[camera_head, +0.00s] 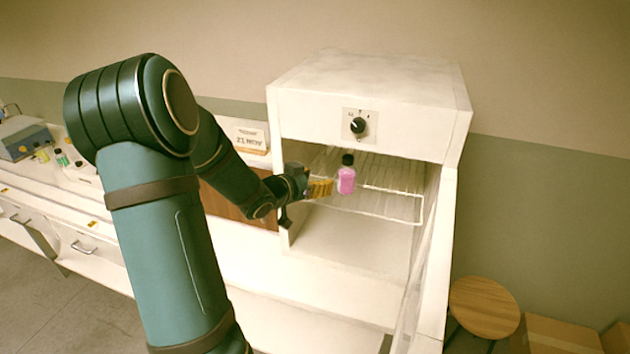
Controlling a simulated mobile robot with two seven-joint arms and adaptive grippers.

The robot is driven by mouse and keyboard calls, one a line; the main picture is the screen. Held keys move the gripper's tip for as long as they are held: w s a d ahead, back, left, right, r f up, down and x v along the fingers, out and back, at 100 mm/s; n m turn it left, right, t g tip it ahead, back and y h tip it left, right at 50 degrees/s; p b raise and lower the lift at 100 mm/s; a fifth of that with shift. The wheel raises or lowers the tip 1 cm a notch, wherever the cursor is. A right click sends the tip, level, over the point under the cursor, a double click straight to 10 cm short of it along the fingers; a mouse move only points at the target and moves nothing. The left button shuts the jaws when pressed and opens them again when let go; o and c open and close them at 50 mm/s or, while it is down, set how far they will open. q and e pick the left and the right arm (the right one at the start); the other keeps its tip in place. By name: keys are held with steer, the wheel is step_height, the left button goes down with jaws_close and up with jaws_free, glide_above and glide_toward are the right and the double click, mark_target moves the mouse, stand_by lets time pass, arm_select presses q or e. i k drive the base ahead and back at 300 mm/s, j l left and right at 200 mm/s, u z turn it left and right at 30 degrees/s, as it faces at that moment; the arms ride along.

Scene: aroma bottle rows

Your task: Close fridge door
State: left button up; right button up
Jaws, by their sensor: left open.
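The white fridge (370,88) stands on the bench with a dial on its front top panel. Its door (432,265) is wide open, swung out on the right side and seen nearly edge-on. A pink bottle (347,181) with a black cap stands upright on the wire shelf (390,205) inside. My left gripper (320,188) is open at the fridge's opening, just left of the pink bottle. I cannot tell whether its fingers touch the bottle. My right gripper is not in view.
A wooden stool (484,307) and cardboard boxes (562,336) are on the floor at the right, beyond the door. A sign (250,138) stands left of the fridge. Small bottles (62,158) and a device (22,138) are at the far left of the bench.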

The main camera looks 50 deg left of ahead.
mark_target(430, 274)
steer(key=k+l, duration=0.1)
steer(key=k, duration=0.9)
